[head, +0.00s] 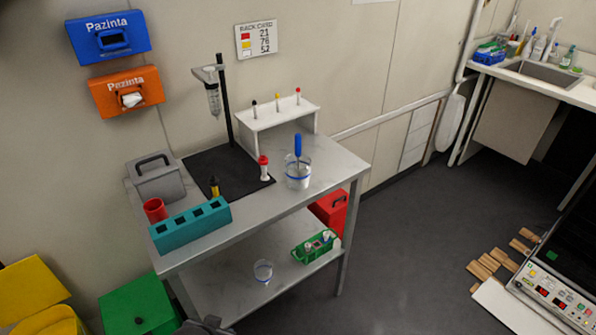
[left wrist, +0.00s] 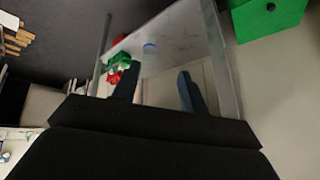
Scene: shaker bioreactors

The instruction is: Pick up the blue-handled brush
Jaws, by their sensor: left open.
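The blue-handled brush (head: 298,146) stands upright in a clear beaker (head: 299,180) with a blue rim band, near the front right of the table top. Its lower end is inside the beaker. My left gripper (left wrist: 157,84) shows in the left wrist view with its two dark fingers apart and nothing between them. Beyond the fingers are the table's lower shelf and legs; the brush does not show in that view. A dark grey shape at the bottom edge of the head view may be part of my left arm. My right gripper is in neither view.
Near the beaker are a red-capped vial (head: 263,168), a white rack (head: 275,126) behind and a teal block (head: 190,228) to the left. A stand (head: 226,105) holds a tube. The lower shelf (head: 225,296) holds a green basket (head: 316,246).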

